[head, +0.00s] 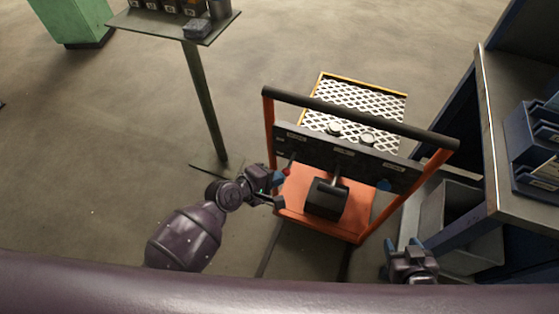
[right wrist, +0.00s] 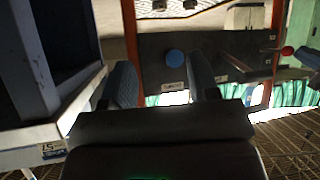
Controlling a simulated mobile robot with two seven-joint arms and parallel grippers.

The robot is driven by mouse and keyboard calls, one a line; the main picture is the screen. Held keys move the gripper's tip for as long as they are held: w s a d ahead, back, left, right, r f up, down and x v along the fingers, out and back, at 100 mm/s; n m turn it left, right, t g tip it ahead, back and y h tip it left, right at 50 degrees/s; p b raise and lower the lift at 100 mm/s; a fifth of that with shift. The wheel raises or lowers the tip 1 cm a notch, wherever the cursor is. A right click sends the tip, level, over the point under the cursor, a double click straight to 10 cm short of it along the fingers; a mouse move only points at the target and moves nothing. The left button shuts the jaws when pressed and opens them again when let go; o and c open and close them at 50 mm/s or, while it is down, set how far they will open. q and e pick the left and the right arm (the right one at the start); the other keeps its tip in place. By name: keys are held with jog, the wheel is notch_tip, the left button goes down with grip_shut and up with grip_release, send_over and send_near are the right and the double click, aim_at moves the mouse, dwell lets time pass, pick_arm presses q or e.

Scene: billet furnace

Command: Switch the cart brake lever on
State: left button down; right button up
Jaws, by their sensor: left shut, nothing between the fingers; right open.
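The cart (head: 312,208) has an orange frame, a black handlebar and a dark panel (head: 335,158) with small labels I cannot read. A small red knob (head: 287,171) is at the panel's left; in the right wrist view the red knob (right wrist: 287,50) sits on a thin stem. A blue round knob (head: 384,184) is at the panel's right. I cannot tell which control is the brake lever. My left gripper (head: 281,190) is shut and empty, close beside the red knob; contact is unclear. My right gripper (head: 404,243) is open, with the blue knob (right wrist: 174,57) beyond its fingers (right wrist: 164,80).
A black block (head: 326,198) on a stem is at the cart's middle. A blue workbench (head: 488,140) and grey bin (head: 450,215) crowd the right. A small stand (head: 205,100) is at the upper left. Floor at left is clear.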

notch_tip(320, 180, down, 4)
jog(key=s+b, duration=0.1)
pick_arm(q)
jog(key=shift+r+t+h+p, duration=0.3)
jog(key=shift+r+t+p, duration=0.2)
jog(key=shift+p, duration=0.15)
pick_arm(e)
jog(key=shift+w+r, duration=0.25)
jog(key=shift+r, duration=0.4)
jog(key=shift+w+r, duration=0.2)
jog(key=shift+r, duration=0.45)
jog(key=shift+w+r, duration=0.25)
jog(key=shift+r, duration=0.4)
pick_arm(q)
jog(key=shift+f, duration=0.1)
